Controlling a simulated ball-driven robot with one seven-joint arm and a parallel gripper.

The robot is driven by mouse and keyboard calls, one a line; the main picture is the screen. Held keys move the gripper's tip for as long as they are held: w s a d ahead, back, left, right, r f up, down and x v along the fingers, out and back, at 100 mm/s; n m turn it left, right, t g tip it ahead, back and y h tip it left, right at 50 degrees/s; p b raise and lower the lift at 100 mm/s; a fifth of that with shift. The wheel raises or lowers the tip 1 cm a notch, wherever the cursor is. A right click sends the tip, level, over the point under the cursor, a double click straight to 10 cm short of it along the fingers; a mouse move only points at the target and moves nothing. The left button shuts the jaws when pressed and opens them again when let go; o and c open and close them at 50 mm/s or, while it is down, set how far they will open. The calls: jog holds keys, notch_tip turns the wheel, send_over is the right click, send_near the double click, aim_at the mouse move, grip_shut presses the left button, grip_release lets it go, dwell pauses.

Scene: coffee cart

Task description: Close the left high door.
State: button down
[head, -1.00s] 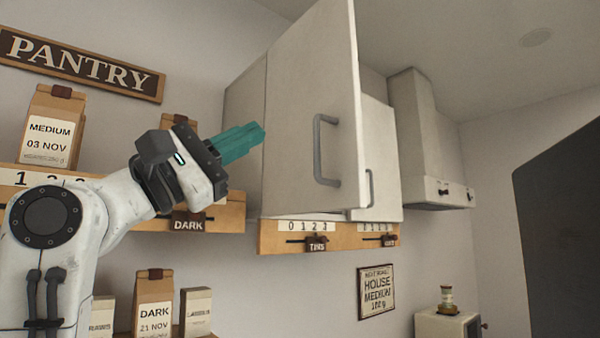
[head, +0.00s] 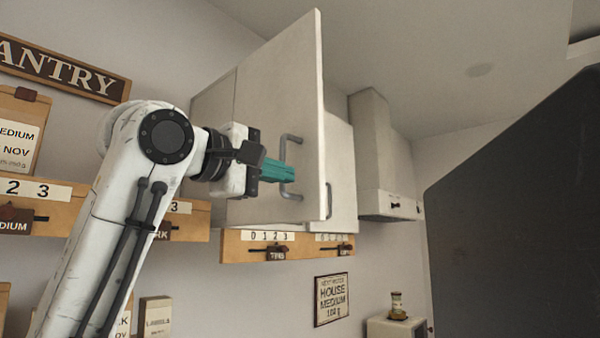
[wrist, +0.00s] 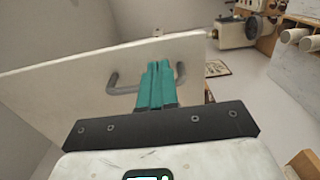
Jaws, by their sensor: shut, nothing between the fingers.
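The left high door (head: 272,120) is a pale panel on the wall cabinet, swung open toward me, with a grey bar handle (head: 291,168) near its lower free edge. My gripper (head: 287,171) has teal fingers, shut and empty, in front of the door face beside the handle. In the wrist view the shut fingers (wrist: 157,85) overlap the door (wrist: 60,95), with parts of the handle (wrist: 124,86) showing on both sides. I cannot tell whether the fingertips touch the door.
The right high door (head: 341,165) looks closed beside it. A range hood (head: 375,160) stands further right. A label rail (head: 265,247) runs under the cabinet. Shelves with coffee bags (head: 18,130) are at left. A large dark panel (head: 510,210) fills the right side.

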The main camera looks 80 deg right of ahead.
aim_at(313, 181)
jog(key=p+x, duration=0.1)
jog(key=x, duration=0.4)
jog(key=shift+s, duration=0.1)
dwell(0.3)
